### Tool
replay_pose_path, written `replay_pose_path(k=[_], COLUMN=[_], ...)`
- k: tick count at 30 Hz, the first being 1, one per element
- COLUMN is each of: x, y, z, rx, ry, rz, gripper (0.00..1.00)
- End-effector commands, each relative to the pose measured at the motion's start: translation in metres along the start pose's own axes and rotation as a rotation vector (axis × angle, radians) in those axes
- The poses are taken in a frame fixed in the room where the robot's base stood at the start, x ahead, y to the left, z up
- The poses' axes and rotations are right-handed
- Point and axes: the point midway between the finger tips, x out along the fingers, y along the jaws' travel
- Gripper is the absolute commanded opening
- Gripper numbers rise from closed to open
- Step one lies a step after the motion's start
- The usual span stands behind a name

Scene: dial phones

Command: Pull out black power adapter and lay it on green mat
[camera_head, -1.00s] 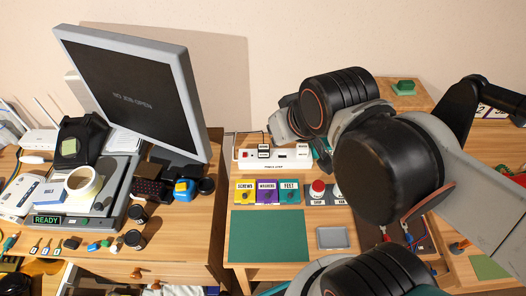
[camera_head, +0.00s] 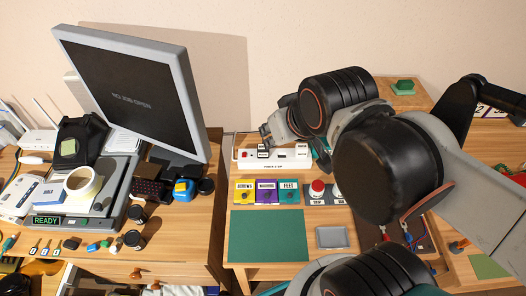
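A small black power adapter (camera_head: 263,154) sits on the left part of the white power strip (camera_head: 246,163), beside the strip's red switch. My gripper (camera_head: 267,138) points down at the strip from behind my arm, directly above the adapter. Its fingertips are small and close to the adapter. I cannot tell whether they touch it or how far apart they are. The green mat (camera_head: 267,236) lies flat and bare at the front left of the right-hand table.
Yellow, purple and teal labelled boxes (camera_head: 266,192) stand between strip and mat. A red button (camera_head: 317,187) is right of them. A grey tray (camera_head: 332,238) lies right of the mat. A large monitor (camera_head: 130,95) stands on the left table. My arm hides much of the right side.

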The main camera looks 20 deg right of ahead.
Motion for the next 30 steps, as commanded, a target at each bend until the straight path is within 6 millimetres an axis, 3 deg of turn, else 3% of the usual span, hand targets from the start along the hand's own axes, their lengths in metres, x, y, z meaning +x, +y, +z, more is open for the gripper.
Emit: replay_pose_path(k=[19, 30], x=[0.001, 0.025], y=[0.001, 0.008], z=[-0.005, -0.049], rx=[0.03, 0.425], ry=[-0.01, -0.132], rz=[0.001, 0.038], gripper=[0.42, 0.42])
